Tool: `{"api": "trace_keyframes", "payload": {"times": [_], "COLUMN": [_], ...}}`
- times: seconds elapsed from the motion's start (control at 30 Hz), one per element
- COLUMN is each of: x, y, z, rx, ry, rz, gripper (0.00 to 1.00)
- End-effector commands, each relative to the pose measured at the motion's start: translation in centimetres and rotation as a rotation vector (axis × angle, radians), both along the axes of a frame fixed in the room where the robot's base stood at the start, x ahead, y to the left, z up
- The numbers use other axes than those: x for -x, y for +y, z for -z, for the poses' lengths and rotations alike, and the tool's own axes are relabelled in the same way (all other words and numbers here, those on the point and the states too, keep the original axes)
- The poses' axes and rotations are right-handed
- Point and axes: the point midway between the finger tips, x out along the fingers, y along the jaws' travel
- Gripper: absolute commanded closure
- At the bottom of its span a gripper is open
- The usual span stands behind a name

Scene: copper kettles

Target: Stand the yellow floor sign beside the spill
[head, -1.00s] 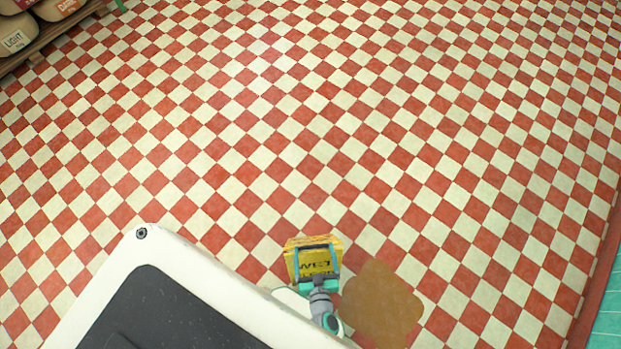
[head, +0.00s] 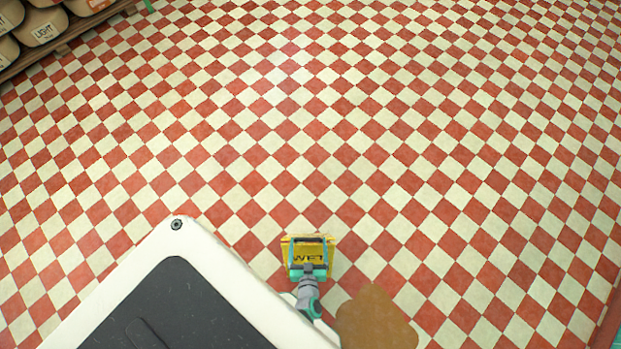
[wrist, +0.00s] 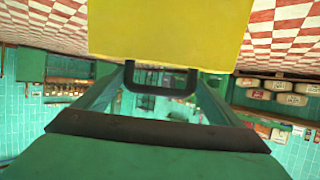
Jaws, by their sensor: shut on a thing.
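In the wrist view the sign's yellow panel (wrist: 170,28) fills the upper middle, with a dark handle (wrist: 160,90) between my green fingers. The brown spill (head: 375,320) lies on the floor to the right of and nearer than the sign, partly cut off by the lower picture edge. I cannot tell whether the sign touches the floor.
The red and cream checked floor (head: 330,130) is clear ahead and to both sides. A shelf with labelled sacks (head: 45,28) stands at the far left. My white and black base fills the lower left.

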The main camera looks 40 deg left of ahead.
Motion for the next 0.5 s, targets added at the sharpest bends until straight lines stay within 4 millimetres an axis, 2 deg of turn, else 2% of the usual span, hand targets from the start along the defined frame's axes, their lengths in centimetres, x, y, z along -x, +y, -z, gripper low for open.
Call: {"api": "trace_keyframes", "payload": {"times": [0.3, 0.5], "x": [-0.3, -0.1], "y": [0.6, 0.8], "z": [2.9, 3.5], "rx": [-0.002, -0.002], "ry": [-0.002, -0.003], "rz": [-0.006, -0.012], "gripper": [0.73, 0.73]}}
